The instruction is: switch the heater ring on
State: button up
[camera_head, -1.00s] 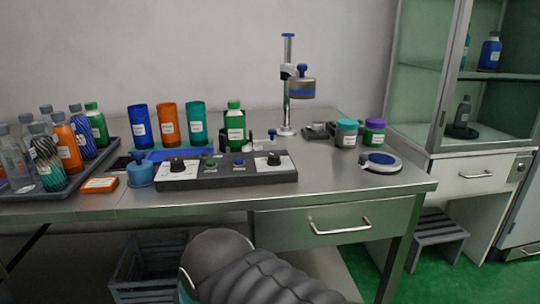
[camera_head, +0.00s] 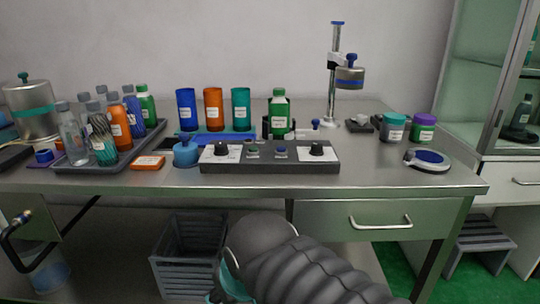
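A dark control box (camera_head: 270,167) sits at the front of the steel bench. It has a black knob on a white plate at its left end (camera_head: 221,149) and another at its right end (camera_head: 317,149). Labels are too small to read. A grey cylindrical head with a blue top (camera_head: 349,76) is held on an upright post behind the box; I cannot tell if it is the heater ring.
A tray (camera_head: 72,163) of bottles stands left, beside a steel pot (camera_head: 30,107). Blue, orange and teal sleeves (camera_head: 213,110) and a green bottle (camera_head: 279,113) stand behind the box. Two jars (camera_head: 393,127) and a round blue-topped disc (camera_head: 428,159) are right. A crate (camera_head: 185,255) is below.

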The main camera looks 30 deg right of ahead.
aim_at(316, 150)
jog(key=u, duration=1.7)
jog(key=k, duration=0.7)
jog(key=z, duration=1.7)
